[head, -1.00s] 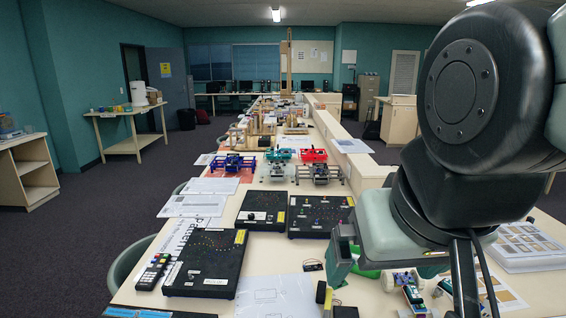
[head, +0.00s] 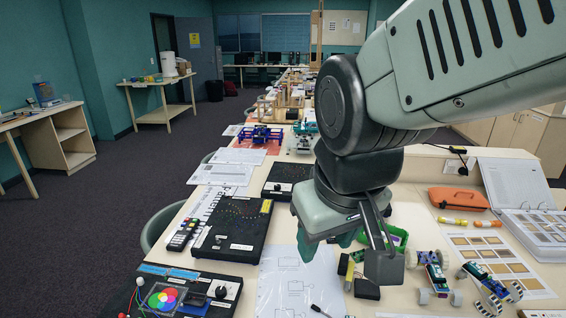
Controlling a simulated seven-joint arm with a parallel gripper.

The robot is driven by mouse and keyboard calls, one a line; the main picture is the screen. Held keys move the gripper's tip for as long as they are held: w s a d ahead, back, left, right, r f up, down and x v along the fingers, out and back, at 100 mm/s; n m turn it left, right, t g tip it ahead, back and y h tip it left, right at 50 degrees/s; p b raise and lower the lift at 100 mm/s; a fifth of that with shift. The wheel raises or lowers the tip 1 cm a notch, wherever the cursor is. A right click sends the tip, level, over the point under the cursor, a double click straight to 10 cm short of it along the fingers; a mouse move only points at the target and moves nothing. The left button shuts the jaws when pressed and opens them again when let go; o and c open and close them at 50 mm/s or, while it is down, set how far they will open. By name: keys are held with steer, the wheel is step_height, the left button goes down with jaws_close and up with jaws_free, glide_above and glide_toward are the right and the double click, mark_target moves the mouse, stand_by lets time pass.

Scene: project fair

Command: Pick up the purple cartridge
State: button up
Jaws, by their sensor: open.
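Black boards (head: 233,230) line the table's left side, with a remote (head: 183,235) beside them. White sheets (head: 297,283) lie in the middle. Small wheeled cars (head: 433,275), an orange case (head: 458,198) and a ring binder (head: 535,215) are at right.

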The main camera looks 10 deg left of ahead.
steer(key=s+a+f+n+g, duration=0.2)
steer(key=a+f+n, duration=0.5)
steer(key=a+f, duration=0.7)
steer(key=s+a+f+n, duration=0.1)
steer(key=s+a+f, duration=0.2)
steer(key=f, duration=0.2)
steer(key=s+a+f+n+g, duration=0.1)
steer(key=s+a+f+n, duration=0.1)
steer(key=f, duration=0.3)
steer(key=s+a+f+n+h, duration=0.1)
steer(key=s+a+f+n, duration=0.1)
steer(key=s+a+f, duration=0.2)
steer(key=shift+s+a+f+g, duration=0.1)
steer(key=shift+s+f+g, duration=0.15)
steer(key=shift+f, duration=0.45)
steer(key=shift+w+f, duration=0.2)
steer(key=shift+f, duration=1.35)
steer(key=shift+w+f, duration=0.2)
steer(key=shift+f, duration=1.3)
steer(key=shift+c, duration=0.3)
jaws_close()
